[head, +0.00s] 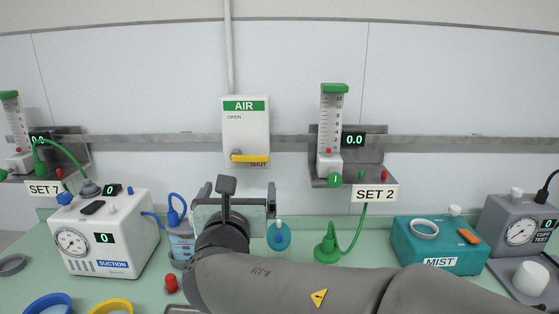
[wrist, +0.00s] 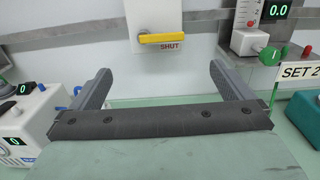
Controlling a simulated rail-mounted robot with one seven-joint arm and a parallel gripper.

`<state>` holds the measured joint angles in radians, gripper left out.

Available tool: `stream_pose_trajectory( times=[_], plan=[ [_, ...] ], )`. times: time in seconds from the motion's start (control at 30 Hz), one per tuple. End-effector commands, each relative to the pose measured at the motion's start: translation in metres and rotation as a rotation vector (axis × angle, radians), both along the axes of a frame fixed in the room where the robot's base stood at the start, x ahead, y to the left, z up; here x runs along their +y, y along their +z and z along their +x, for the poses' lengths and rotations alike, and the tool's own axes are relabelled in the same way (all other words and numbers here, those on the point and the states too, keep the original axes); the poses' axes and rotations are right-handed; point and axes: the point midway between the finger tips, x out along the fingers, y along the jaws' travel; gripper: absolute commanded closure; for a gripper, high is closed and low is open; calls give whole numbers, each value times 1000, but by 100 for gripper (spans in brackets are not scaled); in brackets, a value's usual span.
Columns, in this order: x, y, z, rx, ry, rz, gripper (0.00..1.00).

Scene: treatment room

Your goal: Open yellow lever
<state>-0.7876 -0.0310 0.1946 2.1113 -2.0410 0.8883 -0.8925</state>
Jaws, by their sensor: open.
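The yellow lever (head: 250,157) is on the front of the white AIR box (head: 245,125) on the wall. It lies horizontal, pointing right towards the SHUT mark; OPEN is printed higher up on the box. In the wrist view the lever (wrist: 163,39) is level, above the word SHUT. My gripper (wrist: 165,85) is open and empty, its two fingers wide apart, below the lever and not touching it. In the head view my gripper (head: 236,189) is below the AIR box, seen from behind.
A grey rail (head: 420,142) crosses the wall. The SET 2 flowmeter (head: 331,130) hangs right of the AIR box, the SET 7 one (head: 15,125) far left. The bench holds a SUCTION unit (head: 100,235), a teal MIST box (head: 437,245) and a grey cuff tester (head: 515,235).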

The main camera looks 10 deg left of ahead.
Motion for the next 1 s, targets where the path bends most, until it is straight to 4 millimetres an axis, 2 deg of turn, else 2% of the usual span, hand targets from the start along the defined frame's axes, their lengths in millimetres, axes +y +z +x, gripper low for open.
stream_pose_trajectory(
  times=[0.6,0.8,1.0],
  plan=[
    [24,1,125,5,-8,3,0],
    [30,1,153,5,-7,4,0],
    [32,0,163,4,-6,4,0]
  ],
)
